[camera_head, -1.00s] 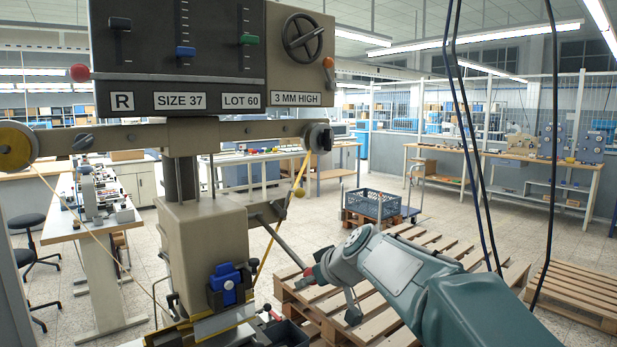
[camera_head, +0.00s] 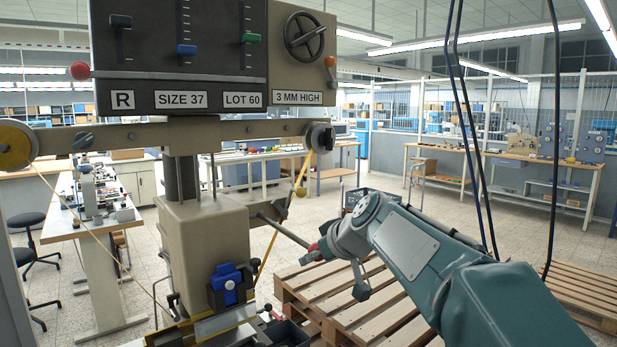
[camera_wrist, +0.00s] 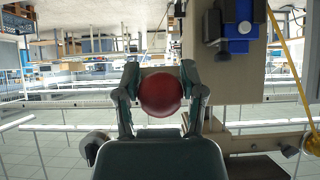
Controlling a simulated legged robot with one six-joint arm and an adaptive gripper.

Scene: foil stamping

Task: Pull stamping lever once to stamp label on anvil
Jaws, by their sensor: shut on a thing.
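The stamping press (camera_head: 205,240) stands left of centre in the head view, with a beige column and a blue block (camera_head: 228,284) low on its front. The stamping lever (camera_head: 285,230) is a dark rod angling down and right from the column to a red ball knob. My gripper (camera_head: 318,252) is at that knob. In the wrist view the red knob (camera_wrist: 160,94) sits between both fingers, which close on its sides. The anvil area (camera_head: 225,321) shows a pale plate with yellow edging under the blue block. I cannot make out a label on it.
Wooden pallets (camera_head: 345,305) lie on the floor behind my arm, and a blue crate (camera_head: 352,196) is partly hidden by it. A black tray (camera_head: 288,334) sits right of the anvil. A workbench (camera_head: 110,225) stands at left. Open floor lies at the back right.

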